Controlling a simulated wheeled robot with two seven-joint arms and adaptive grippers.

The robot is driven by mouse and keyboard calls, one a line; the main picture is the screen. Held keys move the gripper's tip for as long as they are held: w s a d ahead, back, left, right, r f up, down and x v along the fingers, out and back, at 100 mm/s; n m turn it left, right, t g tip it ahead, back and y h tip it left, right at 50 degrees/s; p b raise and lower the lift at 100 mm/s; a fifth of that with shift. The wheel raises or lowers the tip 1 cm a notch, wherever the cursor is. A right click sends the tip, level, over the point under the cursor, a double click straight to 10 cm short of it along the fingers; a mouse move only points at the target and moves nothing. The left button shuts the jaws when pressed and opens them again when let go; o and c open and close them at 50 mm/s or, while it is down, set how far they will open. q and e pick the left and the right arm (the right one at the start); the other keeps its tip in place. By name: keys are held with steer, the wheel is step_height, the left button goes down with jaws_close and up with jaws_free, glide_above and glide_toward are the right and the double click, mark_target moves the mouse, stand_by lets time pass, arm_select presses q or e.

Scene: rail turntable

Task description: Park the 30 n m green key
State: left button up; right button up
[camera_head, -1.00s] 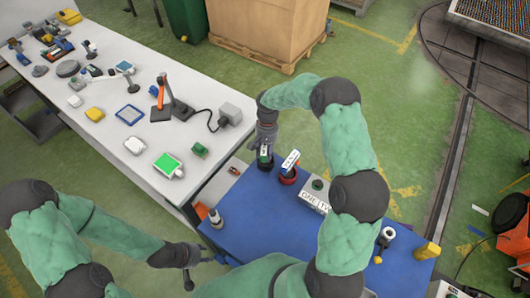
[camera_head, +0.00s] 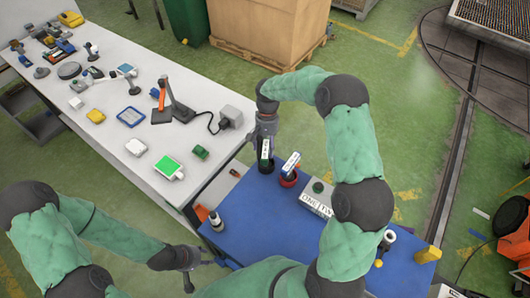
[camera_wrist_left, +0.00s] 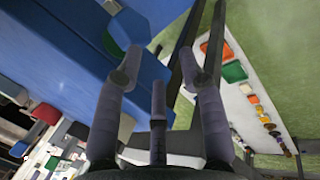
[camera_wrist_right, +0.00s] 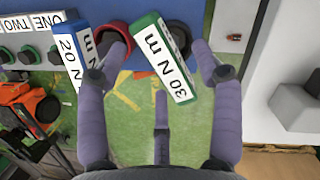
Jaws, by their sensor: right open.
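The green key (camera_head: 265,152), labelled 30 N m, stands tilted in a dark round holder (camera_head: 264,168) at the blue table's far left corner. It shows large in the right wrist view (camera_wrist_right: 168,60). My right gripper (camera_head: 264,142) is open around the key's upper part; its fingertips (camera_wrist_right: 162,45) are apart on either side, with gaps visible. The blue key (camera_head: 291,163), labelled 20 N m, leans in a red holder (camera_head: 288,180) to the right. My left gripper (camera_head: 190,272) is open and empty near the table's near left side; its spread fingers show in the left wrist view (camera_wrist_left: 160,60).
A box marked ONE TWO (camera_head: 314,203) stands right of the holders on the blue table (camera_head: 250,225). The white bench (camera_head: 150,190) on the left carries tools and a grey box (camera_head: 230,117). The middle of the blue table is mostly clear.

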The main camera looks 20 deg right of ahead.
steer(key=shift+v, duration=1.2)
